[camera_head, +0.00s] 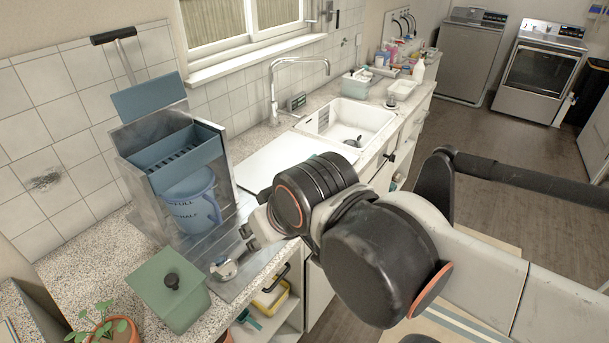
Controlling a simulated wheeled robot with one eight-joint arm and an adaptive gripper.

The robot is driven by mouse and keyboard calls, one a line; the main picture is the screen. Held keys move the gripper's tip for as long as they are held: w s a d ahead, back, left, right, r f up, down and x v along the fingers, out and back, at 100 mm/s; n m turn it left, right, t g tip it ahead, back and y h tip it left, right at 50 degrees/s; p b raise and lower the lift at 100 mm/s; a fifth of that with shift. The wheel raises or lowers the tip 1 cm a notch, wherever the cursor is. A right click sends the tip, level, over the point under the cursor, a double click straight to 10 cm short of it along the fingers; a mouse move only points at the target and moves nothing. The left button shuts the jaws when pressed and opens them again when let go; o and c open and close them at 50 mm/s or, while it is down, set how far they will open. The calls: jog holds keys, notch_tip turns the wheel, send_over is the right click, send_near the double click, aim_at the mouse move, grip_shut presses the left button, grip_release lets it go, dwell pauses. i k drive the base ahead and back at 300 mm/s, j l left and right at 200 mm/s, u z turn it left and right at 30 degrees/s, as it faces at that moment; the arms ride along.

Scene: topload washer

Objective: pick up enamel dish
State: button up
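I cannot tell for sure which thing is the enamel dish. A small pale shallow dish (401,89) stands on the counter just beyond the sink, and a white tray-like thing (383,71) lies behind it; either could be it. My gripper (249,237) is at the near end of the counter, in front of the blue jug, far from both. My own arm hides much of the gripper, and its finger opening is too small to read. I see nothing held in it.
A blue jug (193,204) stands in a metal dispenser (140,196) at left. A green lidded box (170,289) and a potted plant (105,330) are near the front. The white sink (347,124) has a tall tap (274,92). Open floor lies right of the counter.

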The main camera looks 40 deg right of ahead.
aim_at(402, 89)
jog(key=z, duration=1.75)
